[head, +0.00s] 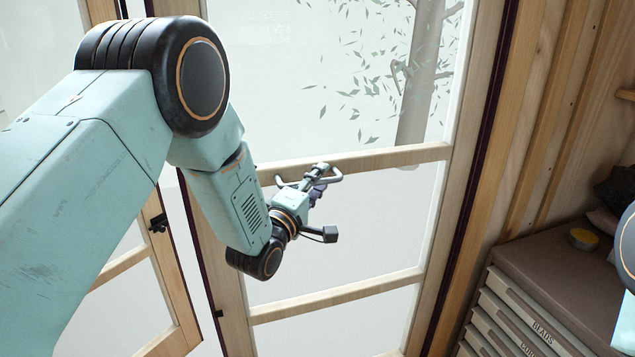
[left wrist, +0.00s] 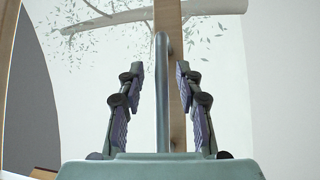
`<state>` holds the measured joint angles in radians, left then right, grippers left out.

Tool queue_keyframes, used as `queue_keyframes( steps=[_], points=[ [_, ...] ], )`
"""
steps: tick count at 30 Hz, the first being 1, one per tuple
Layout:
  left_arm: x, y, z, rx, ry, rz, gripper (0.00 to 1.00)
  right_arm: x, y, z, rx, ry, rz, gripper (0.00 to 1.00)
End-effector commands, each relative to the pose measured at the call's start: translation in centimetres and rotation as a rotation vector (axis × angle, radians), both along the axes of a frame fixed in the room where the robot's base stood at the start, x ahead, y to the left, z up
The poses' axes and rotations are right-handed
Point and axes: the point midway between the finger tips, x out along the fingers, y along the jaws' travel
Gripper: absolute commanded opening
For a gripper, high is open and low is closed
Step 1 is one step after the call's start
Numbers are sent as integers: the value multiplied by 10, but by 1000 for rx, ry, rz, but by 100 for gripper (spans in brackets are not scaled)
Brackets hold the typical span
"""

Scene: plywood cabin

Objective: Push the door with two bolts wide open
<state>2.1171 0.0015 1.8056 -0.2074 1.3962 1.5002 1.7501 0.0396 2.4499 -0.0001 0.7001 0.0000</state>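The door (head: 432,258) is a wooden frame with pale glass panes and cross rails. A pale gap shows between its left edge and the neighbouring wooden leaf (head: 180,290). A grey bar handle (head: 336,175) is on the middle rail and also shows in the left wrist view (left wrist: 162,85). My left gripper (head: 318,180) is at this handle, with its fingers open on both sides of the bar in the left wrist view (left wrist: 160,95). Small dark fittings sit on the left leaf (head: 158,222) and near the door's left edge (head: 219,313); I cannot tell whether they are bolts. My right gripper is out of view.
A drawer cabinet (head: 535,262) with labelled drawers stands at the lower right beside the plank wall (head: 560,120). Part of my right arm shows at the right edge. A tree with leaves shows through the upper pane.

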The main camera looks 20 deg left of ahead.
Motion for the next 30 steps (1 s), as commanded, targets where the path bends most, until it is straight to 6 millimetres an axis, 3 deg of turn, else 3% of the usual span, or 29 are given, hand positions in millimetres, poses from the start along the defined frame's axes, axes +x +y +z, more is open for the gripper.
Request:
queue_keyframes(
  steps=[2, 15, 30],
  points=[
    [0, 0, 0, 0, 0, 0, 36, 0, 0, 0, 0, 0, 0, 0],
    [0, 0, -1, 0, 2, 0, 0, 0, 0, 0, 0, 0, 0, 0],
    [-1, -1, -2, 1, 4, -2, 0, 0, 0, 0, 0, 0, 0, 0]
  ],
)
